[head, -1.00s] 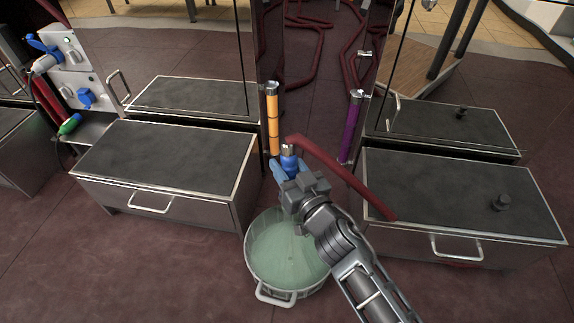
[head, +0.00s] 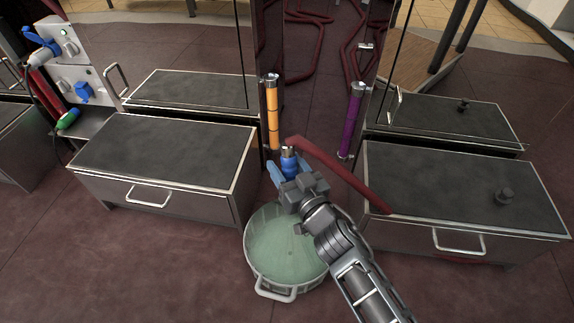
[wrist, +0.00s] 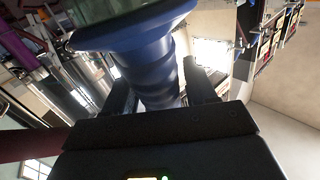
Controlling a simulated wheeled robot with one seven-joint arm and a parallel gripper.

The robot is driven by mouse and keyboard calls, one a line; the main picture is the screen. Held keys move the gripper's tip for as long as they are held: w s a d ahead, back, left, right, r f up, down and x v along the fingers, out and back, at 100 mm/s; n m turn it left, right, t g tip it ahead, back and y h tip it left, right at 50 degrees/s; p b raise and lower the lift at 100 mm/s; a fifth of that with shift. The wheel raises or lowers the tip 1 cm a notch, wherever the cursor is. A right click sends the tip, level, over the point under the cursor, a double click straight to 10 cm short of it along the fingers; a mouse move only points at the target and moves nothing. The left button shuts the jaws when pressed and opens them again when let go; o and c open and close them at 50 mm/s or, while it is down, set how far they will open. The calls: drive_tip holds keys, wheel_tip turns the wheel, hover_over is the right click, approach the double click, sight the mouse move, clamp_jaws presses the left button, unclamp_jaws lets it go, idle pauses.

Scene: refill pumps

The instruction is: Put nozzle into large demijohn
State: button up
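My gripper (head: 288,176) is shut on a blue nozzle (head: 289,161). In the wrist view the nozzle's blue body (wrist: 150,62) stands between the two dark fingers. A dark red hose (head: 335,170) runs from near the nozzle down to the right. A large round, pale green, see-through vessel with a metal handle, apparently the large demijohn (head: 275,252), stands on the floor below my gripper. My gripper is above its far side in the head view. My arm covers part of its right side. I cannot make out its mouth clearly, and the nozzle does not appear to be inside it.
Low metal boxes with dark tops stand left (head: 165,150) and right (head: 460,190) of the vessel. An orange cylinder (head: 272,115) and a purple cylinder (head: 352,122) stand behind. A grey panel (head: 72,80) holds other nozzles at far left. The front-left floor is clear.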

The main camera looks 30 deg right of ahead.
drive_tip(key=shift+o, duration=1.3)
drive_tip(key=shift+s, duration=0.1)
drive_tip(key=s+p, duration=0.2)
drive_tip(key=s, duration=0.5)
drive_tip(key=shift+s, duration=0.35)
drive_tip(key=shift+d, duration=0.1)
